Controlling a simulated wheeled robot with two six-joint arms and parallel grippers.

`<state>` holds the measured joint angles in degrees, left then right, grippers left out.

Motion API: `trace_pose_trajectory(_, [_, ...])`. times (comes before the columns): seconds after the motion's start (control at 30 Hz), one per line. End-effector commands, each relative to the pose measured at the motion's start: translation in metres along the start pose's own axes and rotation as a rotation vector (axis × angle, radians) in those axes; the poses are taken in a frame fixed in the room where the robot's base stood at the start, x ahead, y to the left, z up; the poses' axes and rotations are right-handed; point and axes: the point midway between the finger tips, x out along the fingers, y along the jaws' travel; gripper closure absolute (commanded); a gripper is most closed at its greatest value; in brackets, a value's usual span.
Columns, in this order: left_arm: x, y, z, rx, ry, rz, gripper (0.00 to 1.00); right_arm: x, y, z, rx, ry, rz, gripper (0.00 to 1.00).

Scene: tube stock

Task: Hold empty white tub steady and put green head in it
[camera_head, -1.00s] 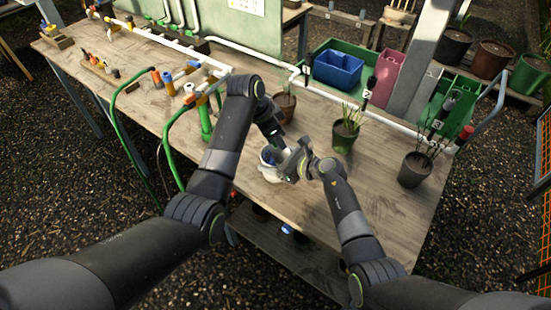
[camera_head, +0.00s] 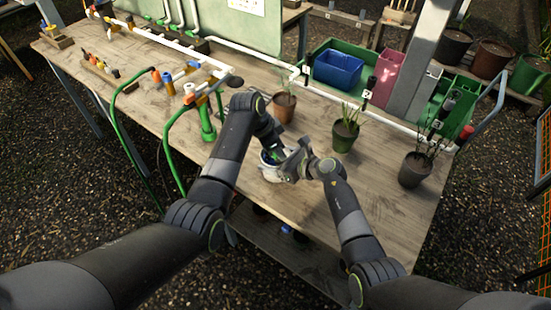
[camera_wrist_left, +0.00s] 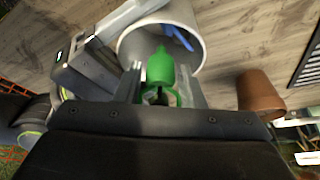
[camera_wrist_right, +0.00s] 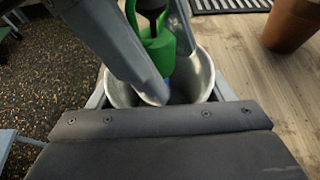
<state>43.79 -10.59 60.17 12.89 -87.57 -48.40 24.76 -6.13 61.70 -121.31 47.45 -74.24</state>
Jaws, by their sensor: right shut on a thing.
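The white tub (camera_head: 268,174) stands near the front edge of the wooden bench. My right gripper (camera_head: 292,168) is shut on it; the tub also fills the space between its fingers in the right wrist view (camera_wrist_right: 203,78). The green head (camera_wrist_left: 160,72) is at the tub's mouth, between the fingers of my left gripper (camera_wrist_left: 161,85). Those fingers look spread, with gaps beside the green head. The green head also shows in the right wrist view (camera_wrist_right: 158,48), partly behind a left finger. Something blue (camera_wrist_left: 178,38) shows inside the tub. The head view hides the green head.
Potted plants (camera_head: 344,137) stand behind and right of the tub, with a terracotta pot (camera_head: 284,108) close behind. A green hose (camera_head: 166,140) and white pipes (camera_head: 170,40) lie to the left. A blue bin (camera_head: 338,69) sits at the back. The bench front is clear.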

Motion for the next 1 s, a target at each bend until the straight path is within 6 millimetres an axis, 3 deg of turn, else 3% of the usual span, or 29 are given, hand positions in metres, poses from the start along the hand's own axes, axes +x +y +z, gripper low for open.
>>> trace_pose_trajectory(0.03, [0.000,0.000,0.000,0.000,0.000,0.000,0.57,0.000,0.000,0.000,0.000,0.000,0.000,0.49])
trace_pose_trajectory(0.17, [0.000,0.000,0.000,0.000,0.000,0.000,0.41,0.000,0.000,0.000,0.000,0.000,0.000,0.49])
trace_pose_trajectory(0.53, [-0.011,-0.001,-0.001,0.000,0.002,-0.003,0.41,0.000,0.000,0.000,0.000,0.000,0.000,0.49])
trace_pose_trajectory(1.0, [-0.097,-0.001,-0.001,0.001,0.002,-0.002,0.41,0.000,0.000,0.000,0.000,0.001,0.000,0.49])
